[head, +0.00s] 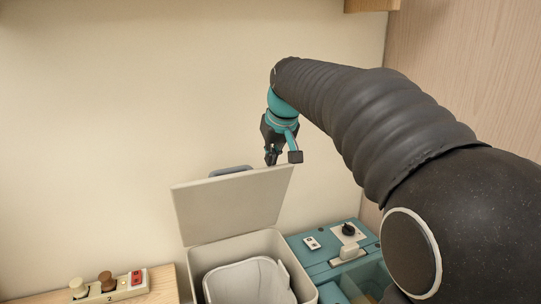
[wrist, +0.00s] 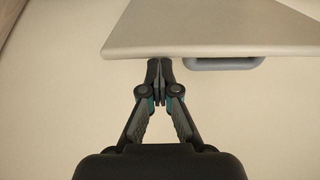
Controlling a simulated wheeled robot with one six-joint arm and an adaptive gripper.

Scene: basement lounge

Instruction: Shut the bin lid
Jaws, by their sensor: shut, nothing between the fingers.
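The bin (head: 255,246) stands against the wall with its pale grey lid (head: 232,202) raised, leaning back a little. A grey-blue handle (head: 230,171) shows at the lid's top edge. The open bin holds a light inner bucket (head: 245,281). My gripper (head: 272,160) is shut and empty, pointing down at the lid's upper right corner. In the wrist view the shut fingertips (wrist: 159,64) are at the edge of the lid (wrist: 215,35), left of the handle (wrist: 224,64). I cannot tell whether they touch the lid.
A teal unit (head: 325,257) with a black knob (head: 348,229) and a switch plate stands right of the bin. A wooden surface at lower left holds a small panel (head: 122,287) with knobs and a red switch. A wall is behind, a wooden panel (head: 470,65) at right.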

